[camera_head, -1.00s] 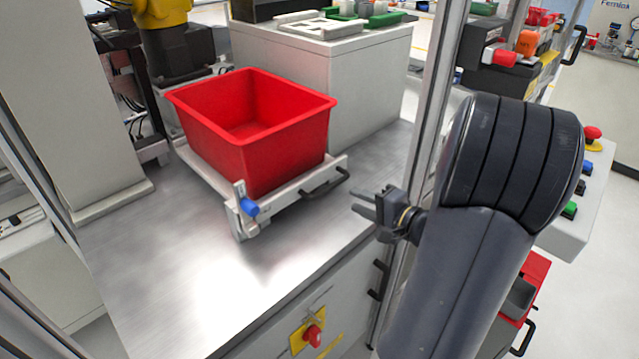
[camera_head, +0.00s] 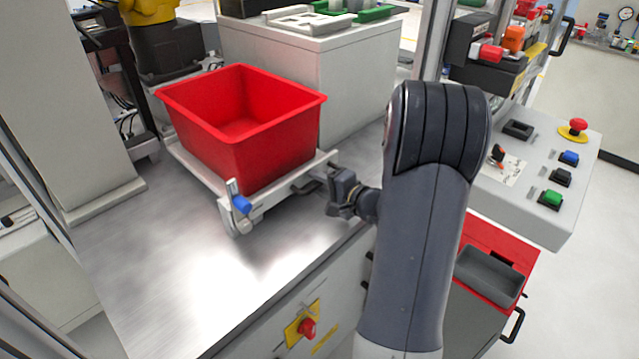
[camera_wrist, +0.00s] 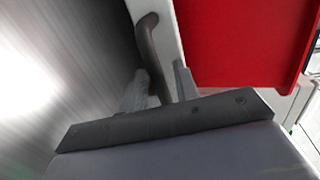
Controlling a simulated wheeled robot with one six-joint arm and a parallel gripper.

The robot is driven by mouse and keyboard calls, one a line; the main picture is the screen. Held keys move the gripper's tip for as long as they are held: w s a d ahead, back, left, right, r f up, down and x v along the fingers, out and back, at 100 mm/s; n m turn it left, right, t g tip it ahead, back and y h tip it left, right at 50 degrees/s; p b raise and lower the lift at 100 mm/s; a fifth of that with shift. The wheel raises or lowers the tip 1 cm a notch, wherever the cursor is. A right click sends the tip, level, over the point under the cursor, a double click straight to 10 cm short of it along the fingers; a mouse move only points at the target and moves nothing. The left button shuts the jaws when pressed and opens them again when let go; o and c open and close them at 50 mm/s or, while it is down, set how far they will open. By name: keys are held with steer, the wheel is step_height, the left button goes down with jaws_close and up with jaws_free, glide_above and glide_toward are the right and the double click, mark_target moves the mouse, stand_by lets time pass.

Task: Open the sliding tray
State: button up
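The sliding tray (camera_head: 268,201) is a pale metal frame on the steel worktop, with the red bin (camera_head: 275,155) standing on it. Its dark bar handle (camera_wrist: 149,48) is on the front edge, partly hidden by my gripper in the head view. A blue-tipped lever (camera_head: 241,204) stands at the tray's front left corner. My gripper (camera_head: 322,177) is at the right part of the handle. In the wrist view, my gripper's two fingers (camera_wrist: 160,85) stand apart, with the handle running between them. I see gaps beside the bar, so the fingers look open around it.
The steel worktop (camera_head: 150,260) is bare in front of the tray. A grey cabinet (camera_head: 310,80) stands behind the bin. A red rotary switch (camera_head: 307,328) is on the front panel. A button panel (camera_head: 540,190) is right of my arm.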

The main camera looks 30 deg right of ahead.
jaws_close()
steer(key=shift+s, duration=0.1)
stand_by(0.4)
steer(key=f+b+v, duration=0.2)
steer(key=b+v, duration=0.2)
steer(key=v, duration=0.9)
steer(key=s+f+b+v, duration=0.1)
steer(key=f+b+v, duration=0.2)
steer(key=v, duration=1)
steer(key=shift+f+b, duration=0.3)
steer(key=shift+b, duration=0.4)
steer(key=shift+s+d, duration=0.1)
jaws_free()
